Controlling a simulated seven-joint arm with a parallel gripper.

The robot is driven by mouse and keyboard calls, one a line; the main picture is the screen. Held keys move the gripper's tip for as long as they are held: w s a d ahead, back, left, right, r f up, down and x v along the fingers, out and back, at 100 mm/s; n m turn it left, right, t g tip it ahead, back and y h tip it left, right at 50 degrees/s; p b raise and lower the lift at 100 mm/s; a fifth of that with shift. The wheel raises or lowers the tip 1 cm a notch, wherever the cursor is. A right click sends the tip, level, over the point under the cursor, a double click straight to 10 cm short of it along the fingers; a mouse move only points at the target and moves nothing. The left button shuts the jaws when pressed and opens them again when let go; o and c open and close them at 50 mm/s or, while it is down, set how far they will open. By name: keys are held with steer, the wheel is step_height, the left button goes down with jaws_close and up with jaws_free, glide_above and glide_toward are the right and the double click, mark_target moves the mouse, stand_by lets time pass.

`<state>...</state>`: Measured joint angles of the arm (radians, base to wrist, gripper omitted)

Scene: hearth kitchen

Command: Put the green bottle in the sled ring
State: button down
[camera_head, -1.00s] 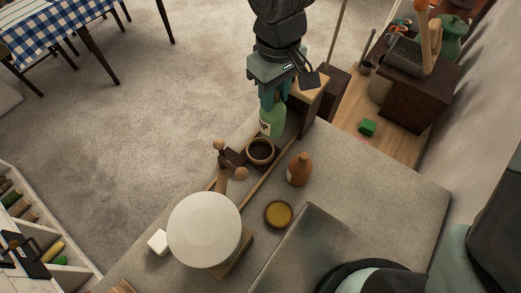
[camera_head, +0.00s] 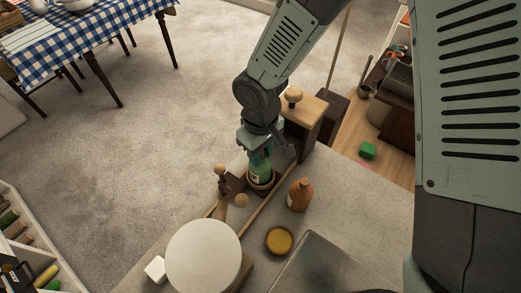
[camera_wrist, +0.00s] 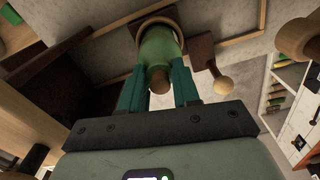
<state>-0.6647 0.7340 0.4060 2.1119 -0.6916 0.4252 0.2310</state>
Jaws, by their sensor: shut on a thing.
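The green bottle (camera_head: 261,166) is upright in my gripper (camera_head: 260,154), whose two teal fingers close on it from both sides. The sled ring (camera_head: 262,190), a round tan ring on a dark sled (camera_head: 234,184), is directly below. The bottle's lower end is at the ring's opening and appears to be inside it. In the wrist view, the green bottle (camera_wrist: 160,46) points away from my gripper (camera_wrist: 158,88), with the ring's rim around its far end. How deep the bottle sits is hidden.
Thin wooden rails flank the sled, with a knobbed wooden handle (camera_head: 224,204) beside it. A brown bottle (camera_head: 300,195) and a yellow-filled round dish (camera_head: 279,241) stand to the right. A wooden box (camera_head: 305,115) is behind. A white round disc (camera_head: 203,257) is in front.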

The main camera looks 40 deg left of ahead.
steer(key=c, duration=0.8)
jaws_free()
